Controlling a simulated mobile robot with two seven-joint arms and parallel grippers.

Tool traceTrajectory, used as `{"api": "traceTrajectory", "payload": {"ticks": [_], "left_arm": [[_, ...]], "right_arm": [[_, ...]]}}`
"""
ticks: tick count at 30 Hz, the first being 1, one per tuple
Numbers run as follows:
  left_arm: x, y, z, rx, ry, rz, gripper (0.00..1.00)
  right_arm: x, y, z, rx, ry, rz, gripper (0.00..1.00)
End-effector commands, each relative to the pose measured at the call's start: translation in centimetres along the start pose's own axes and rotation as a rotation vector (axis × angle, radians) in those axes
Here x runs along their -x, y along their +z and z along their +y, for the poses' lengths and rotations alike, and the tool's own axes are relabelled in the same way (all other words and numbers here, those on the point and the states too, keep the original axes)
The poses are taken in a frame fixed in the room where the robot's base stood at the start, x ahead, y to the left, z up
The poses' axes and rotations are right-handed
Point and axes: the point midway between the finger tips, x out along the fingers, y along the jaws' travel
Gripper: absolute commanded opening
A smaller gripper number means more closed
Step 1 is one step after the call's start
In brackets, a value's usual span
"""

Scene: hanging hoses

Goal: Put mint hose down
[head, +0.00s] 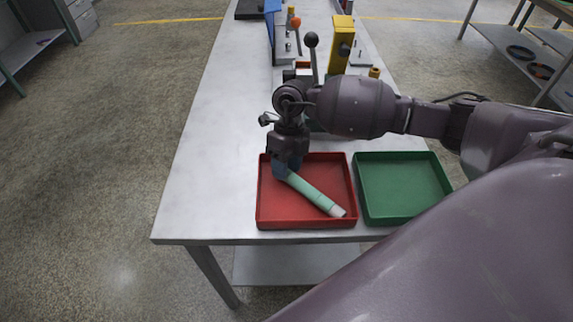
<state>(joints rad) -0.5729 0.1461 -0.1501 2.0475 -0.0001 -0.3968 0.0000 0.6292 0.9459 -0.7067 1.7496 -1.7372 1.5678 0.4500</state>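The mint hose (314,193) is a short pale-green tube with a whitish end. It lies slanted over the red tray (264,213), its pale end toward the tray's lower right. My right gripper (284,170) points down at the hose's upper-left end, inside the tray's outline. Its fingertips are around that end and hide it; the fingers look closed on it. I cannot tell whether the hose touches the tray floor. My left gripper is not in view.
An empty green tray (403,186) stands to the right of the red one on the metal table (215,130). Behind my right arm are a yellow fixture (341,40), a lever with a black knob (311,40) and one with an orange knob (296,22). The table's left side is clear.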

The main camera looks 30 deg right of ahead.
Motion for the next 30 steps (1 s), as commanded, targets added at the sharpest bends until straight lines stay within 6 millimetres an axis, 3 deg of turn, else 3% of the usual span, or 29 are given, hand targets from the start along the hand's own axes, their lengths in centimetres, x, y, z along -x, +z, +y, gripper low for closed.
{"api": "traceTrajectory", "payload": {"ticks": [11, 24, 30], "left_arm": [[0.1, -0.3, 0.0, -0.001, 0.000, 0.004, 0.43], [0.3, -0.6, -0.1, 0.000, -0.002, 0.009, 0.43], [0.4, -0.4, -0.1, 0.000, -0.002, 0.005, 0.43]], "right_arm": [[1.2, 0.0, 0.0, 0.000, -0.002, -0.002, 0.41], [9.2, 0.0, 0.0, 0.000, -0.003, -0.003, 0.41], [11.4, 0.0, 0.1, 0.000, -0.001, -0.001, 0.41]]}}
